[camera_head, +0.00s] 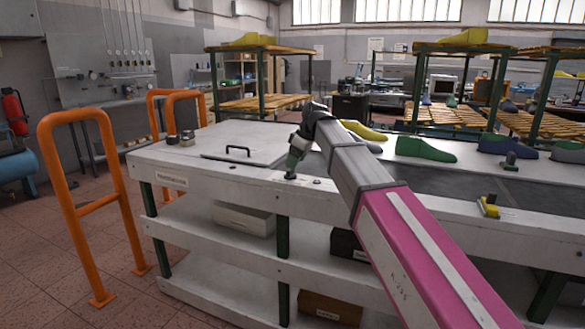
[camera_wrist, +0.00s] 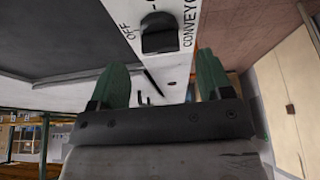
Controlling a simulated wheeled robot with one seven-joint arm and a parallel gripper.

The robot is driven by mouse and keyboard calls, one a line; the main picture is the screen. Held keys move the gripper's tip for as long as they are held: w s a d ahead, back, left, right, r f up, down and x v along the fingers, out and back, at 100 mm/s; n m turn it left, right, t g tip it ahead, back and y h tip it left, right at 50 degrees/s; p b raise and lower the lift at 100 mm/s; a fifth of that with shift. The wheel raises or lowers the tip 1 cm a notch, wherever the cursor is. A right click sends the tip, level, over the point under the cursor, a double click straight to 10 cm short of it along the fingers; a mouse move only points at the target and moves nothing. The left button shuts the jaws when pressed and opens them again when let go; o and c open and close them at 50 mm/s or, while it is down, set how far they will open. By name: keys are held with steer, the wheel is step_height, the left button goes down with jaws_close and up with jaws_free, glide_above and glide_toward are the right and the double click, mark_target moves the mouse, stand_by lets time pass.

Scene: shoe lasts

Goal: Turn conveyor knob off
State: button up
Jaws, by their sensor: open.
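The conveyor knob (camera_wrist: 160,34) is a black dial on a white panel strip in the wrist view, with OFF lettered to its left and part of the word CONVEYOR to its right. Which way the knob points cannot be told clearly. My gripper (camera_wrist: 161,74) has two green fingers spread apart, with nothing between them. The knob lies beyond the fingertips, roughly centred between them in the picture, and looks untouched. In the head view my gripper (camera_head: 294,165) hangs at the bench's front edge, left of the arm; the knob is hard to make out there.
The white workbench (camera_head: 210,172) has a black handle (camera_head: 238,149) on its top. A yellow-and-black device (camera_head: 488,206) sits at the front edge. Orange rails (camera_head: 60,215) stand at left.

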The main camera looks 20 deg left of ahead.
steer(key=v, duration=0.6)
steer(key=shift+r, duration=0.4)
steer(key=shift+d, duration=0.15)
